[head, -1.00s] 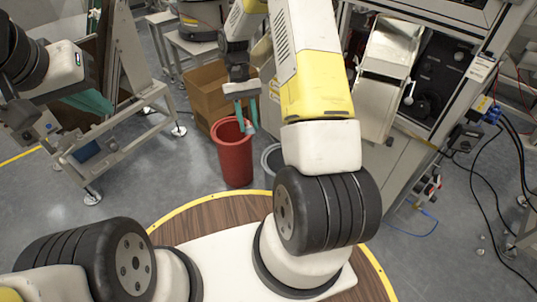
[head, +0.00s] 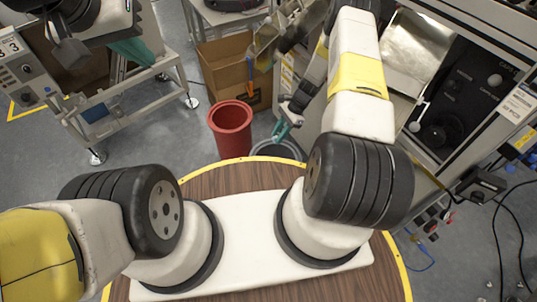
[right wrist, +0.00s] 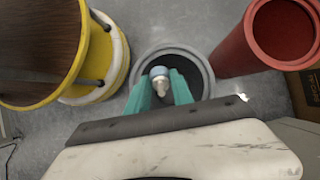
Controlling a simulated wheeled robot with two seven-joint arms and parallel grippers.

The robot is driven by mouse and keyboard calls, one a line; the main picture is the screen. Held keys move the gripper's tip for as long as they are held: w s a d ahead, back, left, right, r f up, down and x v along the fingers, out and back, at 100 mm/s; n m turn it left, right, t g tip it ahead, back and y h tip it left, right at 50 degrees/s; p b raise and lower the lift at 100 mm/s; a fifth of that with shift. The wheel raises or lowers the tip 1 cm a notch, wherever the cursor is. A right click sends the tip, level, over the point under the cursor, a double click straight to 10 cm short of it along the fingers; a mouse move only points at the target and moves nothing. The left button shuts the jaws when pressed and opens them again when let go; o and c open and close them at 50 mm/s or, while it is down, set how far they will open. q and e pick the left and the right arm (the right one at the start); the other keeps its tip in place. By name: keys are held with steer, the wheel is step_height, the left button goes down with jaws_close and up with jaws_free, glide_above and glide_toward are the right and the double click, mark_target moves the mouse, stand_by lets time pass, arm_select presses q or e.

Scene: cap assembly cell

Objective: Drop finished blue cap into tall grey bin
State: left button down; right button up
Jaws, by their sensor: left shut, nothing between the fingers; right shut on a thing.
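The tall grey bin (head: 262,149) stands on the floor just right of the red bin in the head view, partly hidden by my right arm and the platform edge. Its round grey rim also shows in the right wrist view (right wrist: 207,72). My right gripper (head: 282,131) hangs over this bin with teal fingers pointing down. In the right wrist view, the fingers (right wrist: 160,88) are shut on a small pale blue and white piece, the blue cap (right wrist: 159,72), in line with the bin's opening. My left gripper (head: 130,50) is shut and empty at the upper left, by the metal stand.
A red bin (head: 231,130) stands left of the grey bin. An open cardboard box (head: 225,75) is behind it. A machine cabinet (head: 440,75) fills the right side. The round wooden platform (head: 235,180) with a yellow edge is in front.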

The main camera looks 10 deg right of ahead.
step_height(320, 180, down, 10)
steer(key=d+m+t, duration=0.1)
steer(key=m, duration=0.1)
steer(key=shift+d, duration=0.2)
steer(key=shift+s, duration=0.1)
steer(key=o, duration=0.9)
steer(key=shift+v, duration=3.85)
steer(key=shift+d, duration=0.1)
